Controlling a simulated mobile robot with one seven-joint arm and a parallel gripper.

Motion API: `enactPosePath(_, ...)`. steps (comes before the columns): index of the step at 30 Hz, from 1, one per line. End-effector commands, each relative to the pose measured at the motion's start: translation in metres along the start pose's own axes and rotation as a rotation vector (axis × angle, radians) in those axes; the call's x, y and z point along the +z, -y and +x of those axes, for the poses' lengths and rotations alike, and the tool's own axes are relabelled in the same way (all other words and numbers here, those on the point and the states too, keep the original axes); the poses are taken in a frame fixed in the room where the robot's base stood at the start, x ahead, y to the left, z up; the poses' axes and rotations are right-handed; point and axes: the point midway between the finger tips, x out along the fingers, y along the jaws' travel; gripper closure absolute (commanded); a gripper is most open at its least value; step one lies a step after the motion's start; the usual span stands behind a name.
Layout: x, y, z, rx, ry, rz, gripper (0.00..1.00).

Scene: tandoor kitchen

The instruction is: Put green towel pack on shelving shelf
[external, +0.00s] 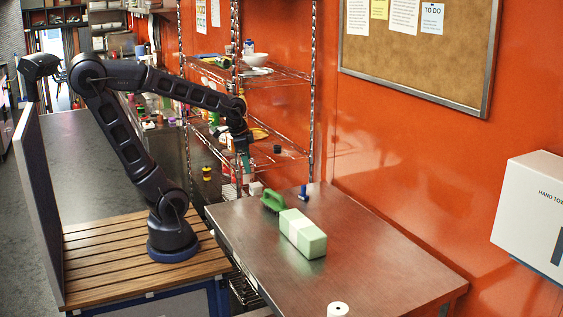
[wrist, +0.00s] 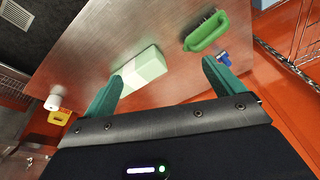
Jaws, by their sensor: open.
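The green towel pack (external: 303,234) is a pale green block with a white band. It lies on the metal table (external: 370,270). In the wrist view the pack (wrist: 143,69) lies beyond my gripper, between the lines of its two fingers and apart from them. My gripper (wrist: 160,82) is open and empty, with teal fingers. In the external view it (external: 243,150) hangs above the far end of the table, near the wire shelving. The wire shelving (external: 270,77) stands against the orange wall behind the table, with several items on its shelves.
A green-handled brush (external: 272,202) lies beside the pack, with a small blue item (external: 303,192) near it. A white roll (external: 337,310) stands at the table's front edge. A white bowl (external: 254,60) sits on an upper shelf. The table's right part is clear.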

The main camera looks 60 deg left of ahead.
Motion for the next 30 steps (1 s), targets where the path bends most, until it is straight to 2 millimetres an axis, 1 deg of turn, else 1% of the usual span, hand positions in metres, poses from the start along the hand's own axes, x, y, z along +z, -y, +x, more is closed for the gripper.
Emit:
enactPosePath(1,-0.006,0.0,0.012,0.018,0.022,0.039,0.06)
enactPosePath(9,-0.036,-0.008,0.066,0.141,0.07,0.281,0.06)
enactPosePath(18,-0.061,-0.02,0.121,0.319,0.04,0.525,0.06)
enactPosePath(24,-0.076,-0.028,0.15,0.44,-0.041,0.672,0.06)
enactPosePath(30,-0.093,-0.037,0.17,0.544,-0.169,0.803,0.06)
